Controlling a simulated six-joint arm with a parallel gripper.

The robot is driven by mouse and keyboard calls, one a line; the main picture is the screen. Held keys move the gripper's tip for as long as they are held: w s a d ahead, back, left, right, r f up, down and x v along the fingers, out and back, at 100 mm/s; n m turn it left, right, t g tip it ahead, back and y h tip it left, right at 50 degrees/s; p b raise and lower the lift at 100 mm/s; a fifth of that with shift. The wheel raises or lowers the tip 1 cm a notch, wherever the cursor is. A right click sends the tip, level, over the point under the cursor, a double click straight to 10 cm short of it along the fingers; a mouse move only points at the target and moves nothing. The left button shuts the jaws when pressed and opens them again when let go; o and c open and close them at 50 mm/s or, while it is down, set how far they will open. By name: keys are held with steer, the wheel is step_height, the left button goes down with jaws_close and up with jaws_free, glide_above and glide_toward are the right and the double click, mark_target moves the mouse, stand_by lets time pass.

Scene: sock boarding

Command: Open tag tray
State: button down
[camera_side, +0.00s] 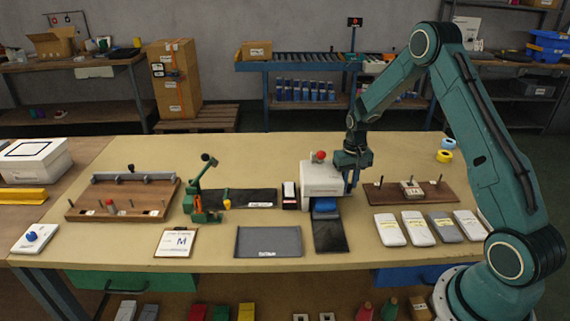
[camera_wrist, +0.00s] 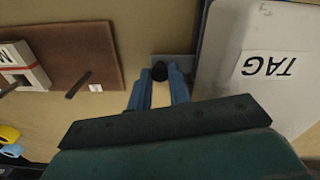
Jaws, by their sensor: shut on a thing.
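The white tag machine (camera_side: 318,180) stands mid-table with a red knob on top and a blue part at its front. In the wrist view its white top (camera_wrist: 235,55) carries an upside-down TAG label. A small grey plate (camera_wrist: 186,61) juts from its side, with a round black knob (camera_wrist: 160,70) on it; I cannot tell how far any tray is out. My gripper (camera_wrist: 160,78) points down beside the machine, its blue fingers shut on the black knob. In the side view my gripper (camera_side: 350,182) is at the machine's right side, hiding the knob.
A brown board (camera_side: 411,193) with pegs and a white block lies to the right. Several pouches (camera_side: 418,229) lie in front of it. A black mat (camera_side: 329,238) lies before the machine, and a green clamp device (camera_side: 199,195) stands left. Bare table separates machine and board.

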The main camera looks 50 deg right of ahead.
steer(key=s+a, duration=0.7)
steer(key=shift+s+a, duration=0.25)
steer(key=shift+a, duration=0.05)
steer(key=c, duration=1.6)
jaws_free()
steer(key=shift+o, duration=0.2)
steer(key=shift+r, duration=0.1)
step_height(320, 180, up, 14)
